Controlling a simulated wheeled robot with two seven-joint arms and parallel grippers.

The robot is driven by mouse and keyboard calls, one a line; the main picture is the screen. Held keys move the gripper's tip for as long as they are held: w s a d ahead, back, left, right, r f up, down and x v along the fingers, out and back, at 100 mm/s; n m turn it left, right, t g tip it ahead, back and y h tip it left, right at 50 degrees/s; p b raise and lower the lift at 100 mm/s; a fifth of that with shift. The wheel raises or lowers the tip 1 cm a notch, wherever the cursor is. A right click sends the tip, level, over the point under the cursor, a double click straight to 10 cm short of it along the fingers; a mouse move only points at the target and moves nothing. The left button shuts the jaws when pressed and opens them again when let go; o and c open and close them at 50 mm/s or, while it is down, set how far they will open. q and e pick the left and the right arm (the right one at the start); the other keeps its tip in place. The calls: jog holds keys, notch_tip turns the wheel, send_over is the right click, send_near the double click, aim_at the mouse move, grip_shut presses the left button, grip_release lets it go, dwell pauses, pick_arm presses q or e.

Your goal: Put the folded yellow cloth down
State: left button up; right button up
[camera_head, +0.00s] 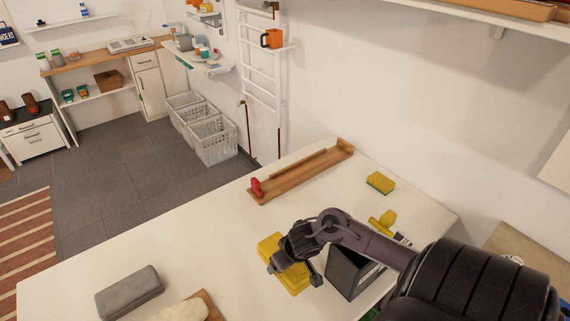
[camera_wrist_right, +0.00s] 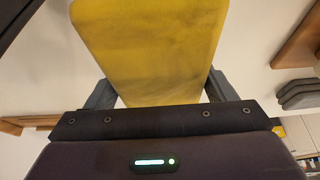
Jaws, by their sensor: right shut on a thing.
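The folded yellow cloth (camera_head: 294,281) is in my right gripper (camera_head: 293,272), over the near part of the white table. In the right wrist view the cloth (camera_wrist_right: 150,50) fills the space between the two fingers (camera_wrist_right: 158,90), one finger at each side. The gripper is shut on it. My wrist hides part of the cloth in the head view, and I cannot tell whether its underside touches the table. My left gripper is in neither view.
On the white table (camera_head: 150,240) are a grey block (camera_head: 129,291), a wooden tray (camera_head: 300,174) with a red knob, a yellow-green sponge (camera_head: 381,183) and a dark open box (camera_head: 350,275) right beside my gripper. The table's left middle is clear.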

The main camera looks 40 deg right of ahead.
aim_at(296, 269)
jog(key=shift+f+b, duration=0.45)
jog(key=shift+f, duration=2.55)
jog(key=o, duration=1.2)
jog(key=shift+f, duration=0.15)
jog(key=shift+c, duration=0.2)
jog(key=p+v, duration=0.2)
jog(key=v, duration=1)
jog(key=shift+p, duration=0.3)
